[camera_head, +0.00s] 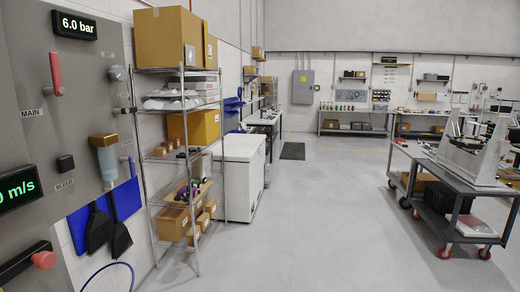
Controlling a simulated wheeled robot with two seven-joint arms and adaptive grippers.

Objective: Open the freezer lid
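A white box-shaped chest (243,177), which looks like the freezer, stands on the floor at left of centre, just beyond a metal shelf rack. Its flat top, the lid (240,147), looks shut. The rack hides part of its left side. No handle can be made out at this distance. Neither my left gripper nor my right gripper is in view.
The wire shelf rack (150,188) with cardboard boxes stands in front of the chest at left. A grey panel (35,130) with displays and handles is close at left. A grey wheeled cart (456,190) stands at right. The middle floor (320,215) is clear.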

